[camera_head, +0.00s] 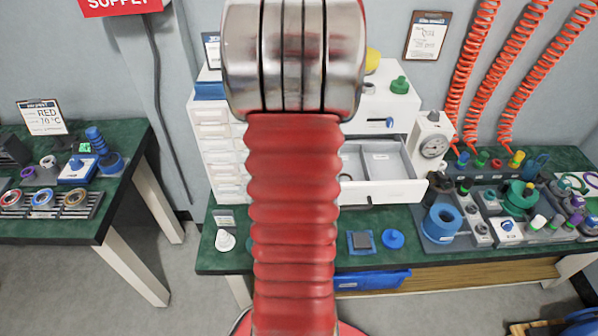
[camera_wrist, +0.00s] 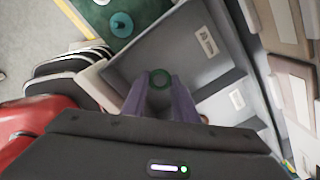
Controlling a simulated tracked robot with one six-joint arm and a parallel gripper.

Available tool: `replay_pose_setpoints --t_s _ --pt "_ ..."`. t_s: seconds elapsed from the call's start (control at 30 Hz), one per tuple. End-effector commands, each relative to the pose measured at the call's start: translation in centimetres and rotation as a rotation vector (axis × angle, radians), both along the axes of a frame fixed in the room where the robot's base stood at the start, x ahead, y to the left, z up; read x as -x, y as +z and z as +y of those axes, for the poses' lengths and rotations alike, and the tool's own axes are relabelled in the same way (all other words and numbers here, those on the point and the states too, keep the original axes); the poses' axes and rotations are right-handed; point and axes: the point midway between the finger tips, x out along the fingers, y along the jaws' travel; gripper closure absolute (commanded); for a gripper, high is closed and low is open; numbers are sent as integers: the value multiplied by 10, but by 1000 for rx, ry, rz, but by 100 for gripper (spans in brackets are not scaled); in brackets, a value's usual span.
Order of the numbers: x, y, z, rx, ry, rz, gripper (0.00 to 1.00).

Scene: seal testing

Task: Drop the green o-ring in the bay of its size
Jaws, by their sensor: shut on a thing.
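The green o-ring (camera_wrist: 160,78) is at the fingertips of my gripper (camera_wrist: 161,84) in the wrist view. The purple fingers are shut on it. It is over the open grey drawer (camera_wrist: 148,48), apparently above the floor, though the height is hard to judge. The drawer has bays split by low walls, with one label card (camera_wrist: 206,40) in the upper bay and another card (camera_wrist: 237,98) in a lower bay. The card print is too small to read. In the head view the drawer (camera_head: 385,193) stands open, and my red arm hides the gripper and o-ring.
The white drawer cabinet (camera_head: 222,140) stands on the green bench (camera_head: 300,262). A dial gauge (camera_head: 432,146) is right of the drawer. A blue round part (camera_head: 393,238) and a dark square pad (camera_head: 361,240) lie in front. Fittings crowd the bench's right side.

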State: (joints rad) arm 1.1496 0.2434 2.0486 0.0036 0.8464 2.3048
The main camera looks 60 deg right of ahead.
Motion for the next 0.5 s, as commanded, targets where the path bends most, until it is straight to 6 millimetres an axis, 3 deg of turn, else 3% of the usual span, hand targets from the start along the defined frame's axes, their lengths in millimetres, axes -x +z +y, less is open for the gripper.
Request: replay_pose_setpoints --t_s 0.5 --pt "0 -8 0 -1 0 1 97"
